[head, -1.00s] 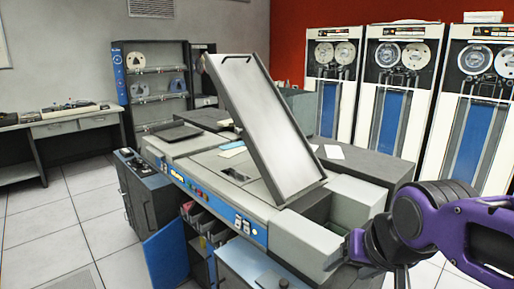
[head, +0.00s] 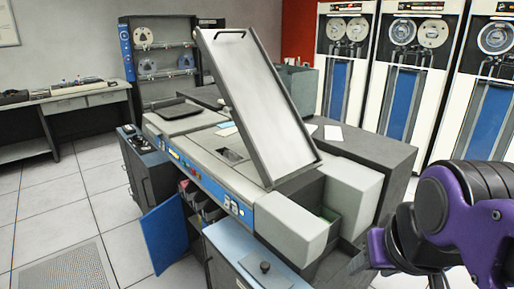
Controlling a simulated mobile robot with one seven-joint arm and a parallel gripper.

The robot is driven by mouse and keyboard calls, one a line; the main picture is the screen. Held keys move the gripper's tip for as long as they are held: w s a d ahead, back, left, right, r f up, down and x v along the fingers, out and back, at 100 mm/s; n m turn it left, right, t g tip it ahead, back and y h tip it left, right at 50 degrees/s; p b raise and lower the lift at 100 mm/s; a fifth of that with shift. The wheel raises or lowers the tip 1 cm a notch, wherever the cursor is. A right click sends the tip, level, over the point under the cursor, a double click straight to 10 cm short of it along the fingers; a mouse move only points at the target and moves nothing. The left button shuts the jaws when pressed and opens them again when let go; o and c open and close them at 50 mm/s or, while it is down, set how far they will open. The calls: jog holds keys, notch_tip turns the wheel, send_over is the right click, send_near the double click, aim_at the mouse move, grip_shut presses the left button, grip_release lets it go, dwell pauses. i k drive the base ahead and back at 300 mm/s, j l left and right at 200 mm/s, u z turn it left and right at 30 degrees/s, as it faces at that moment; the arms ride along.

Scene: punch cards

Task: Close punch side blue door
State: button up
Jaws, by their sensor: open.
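The blue door (head: 165,238) hangs open at the lower front of the grey punch machine (head: 247,172). It stands out from the cabinet, left of an open bay (head: 203,204) with several dark compartments inside. My gripper (head: 362,262), on a purple and black arm, is at the lower right of the head view, right of the machine and well apart from the blue door. The wrist partly hides the gripper, but it is open and nothing shows in it.
A light-blue-topped unit with a black knob (head: 265,267) stands between the door and my gripper. A long tilted tray (head: 262,105) rises above the machine. Tape cabinets (head: 420,75) line the back right. The tiled floor (head: 95,190) at left is clear.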

aim_at(164, 229)
jog(key=k+j, duration=0.1)
jog(key=j, duration=0.25)
jog(key=j+z, duration=0.1)
jog(key=j, duration=0.25)
jog(key=k+j, duration=0.15)
jog(key=j, duration=0.2)
jog(key=k+j, duration=0.1)
jog(key=j, duration=0.25)
jog(key=j+z, duration=0.2)
jog(key=j, duration=0.65)
jog(key=i+j+z, duration=0.15)
jog(key=j, duration=0.7)
jog(key=i+j, duration=0.1)
jog(key=j, duration=0.3)
jog(key=i+j+z, duration=0.15)
jog(key=j, duration=0.25)
jog(key=i+j, duration=0.1)
jog(key=j, duration=0.3)
jog(key=i+j+z, duration=0.15)
jog(key=j, duration=0.25)
jog(key=i+j+z, duration=0.1)
jog(key=j, duration=0.3)
jog(key=i+j, duration=0.2)
jog(key=j, duration=0.15)
jog(key=i+j, duration=0.25)
jog(key=j, duration=0.15)
jog(key=i+j+z, duration=0.15)
jog(key=j, duration=0.2)
jog(key=i, duration=0.05)
